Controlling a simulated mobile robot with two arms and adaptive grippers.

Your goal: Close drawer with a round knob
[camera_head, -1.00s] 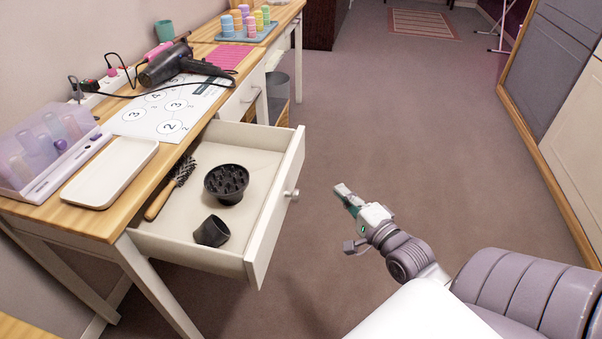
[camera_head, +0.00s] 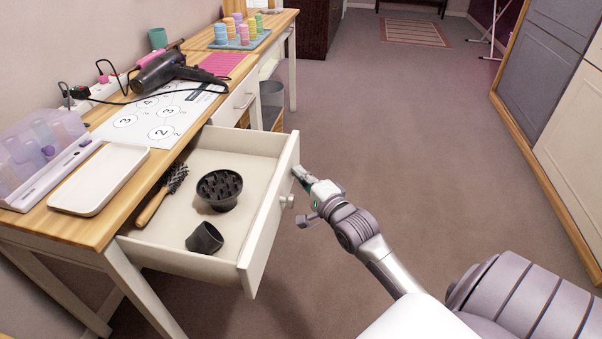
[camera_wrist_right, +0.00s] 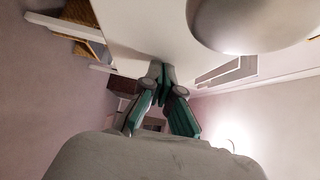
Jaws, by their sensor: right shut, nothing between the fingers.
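The white drawer (camera_head: 272,212) with a round knob (camera_head: 287,201) is pulled out from the wooden-topped desk (camera_head: 100,222). It holds a black diffuser (camera_head: 219,188), a black nozzle (camera_head: 204,238) and a round brush (camera_head: 163,193). My right gripper (camera_head: 301,174) is shut and empty at the drawer front, beside the knob and toward its far end. In the right wrist view the closed fingertips (camera_wrist_right: 160,72) are at the pale drawer front, and the knob (camera_wrist_right: 250,20) looms large at the top. I cannot tell whether they touch it. My left gripper is not in view.
A hair dryer (camera_head: 170,72), a white tray (camera_head: 100,180), a number sheet (camera_head: 150,118) and a clear organizer (camera_head: 40,155) are on the desk. A grey bin (camera_head: 271,95) stands beyond the drawer. The floor to the right is clear.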

